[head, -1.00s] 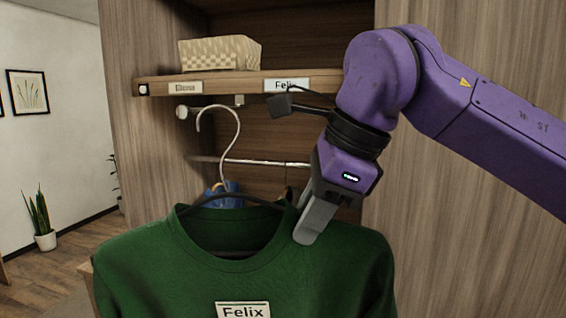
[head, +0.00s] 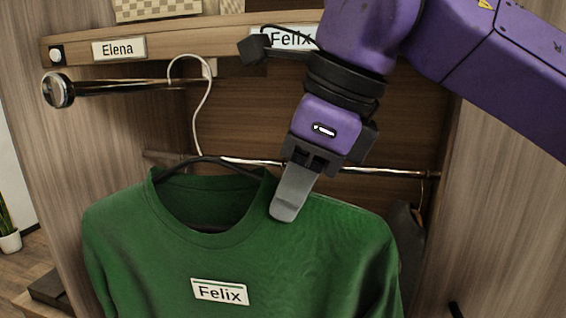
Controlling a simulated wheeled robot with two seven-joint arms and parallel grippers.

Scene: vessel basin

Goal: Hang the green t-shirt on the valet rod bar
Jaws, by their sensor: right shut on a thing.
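The green t-shirt (head: 240,265) hangs upright on a dark hanger (head: 215,162) with a pale hook (head: 207,105). A white "Felix" label is on its chest. My right gripper (head: 285,210) is shut at the hanger's right shoulder, beside the shirt's collar. The valet rod bar (head: 115,87) sticks out below the shelf at left, with a shiny round end cap. The hook's top overlaps the rod's inner end in the picture; I cannot tell whether it rests on the rod. My left gripper is not in view.
The wooden shelf (head: 215,45) above has "Elena" and "Felix" labels and a woven box (head: 155,8). A chrome rail (head: 380,171) crosses the closet behind the shirt, with a dark garment (head: 410,250) at right. Wooden side panels flank the closet.

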